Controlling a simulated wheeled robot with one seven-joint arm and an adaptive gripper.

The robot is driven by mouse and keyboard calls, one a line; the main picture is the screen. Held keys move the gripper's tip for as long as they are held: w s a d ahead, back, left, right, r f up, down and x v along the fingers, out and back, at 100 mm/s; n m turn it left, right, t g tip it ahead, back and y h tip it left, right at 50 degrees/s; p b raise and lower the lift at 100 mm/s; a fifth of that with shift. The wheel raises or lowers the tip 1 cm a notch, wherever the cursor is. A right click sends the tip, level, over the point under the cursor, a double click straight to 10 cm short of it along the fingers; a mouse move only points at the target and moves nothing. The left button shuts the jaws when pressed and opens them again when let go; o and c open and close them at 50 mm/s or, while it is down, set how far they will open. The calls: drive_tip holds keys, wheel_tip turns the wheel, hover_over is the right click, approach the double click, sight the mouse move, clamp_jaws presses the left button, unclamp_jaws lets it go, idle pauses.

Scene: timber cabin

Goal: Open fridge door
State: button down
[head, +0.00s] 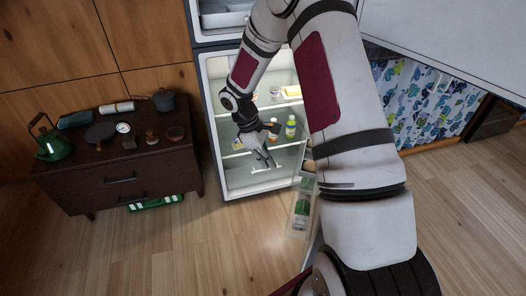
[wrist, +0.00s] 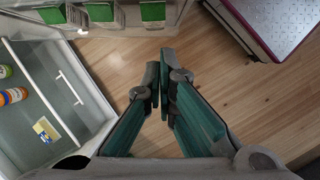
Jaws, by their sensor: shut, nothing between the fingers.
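The fridge (head: 209,100) stands open and lit inside, with shelves holding several bottles and boxes. Its interior (wrist: 30,60) also shows at the left of the wrist view. The fridge door (head: 303,207) is swung out to the right, its inner side with bins showing. The door bins (wrist: 100,14) run along the top of the wrist view with green items in them. My gripper (head: 269,164) is in front of the open interior, between it and the door. In the wrist view its fingertips (wrist: 162,72) meet, empty, above the floor. My arm hides part of the door.
A dark wooden cabinet (head: 115,180) stands left of the fridge, with a green kettle (head: 52,142) and other small items on top. A green crate (head: 155,201) is beneath it. A patterned curtain (head: 425,100) hangs at right. The wooden floor (head: 150,255) in front is clear.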

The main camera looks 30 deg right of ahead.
drive_tip(key=s+d, duration=0.1)
drive_tip(key=s+d+f, duration=0.2)
drive_tip(key=shift+s+d+f, duration=0.2)
drive_tip(key=shift+s+f, duration=0.05)
drive_tip(key=shift+s, duration=0.1)
drive_tip(key=shift+s, duration=0.15)
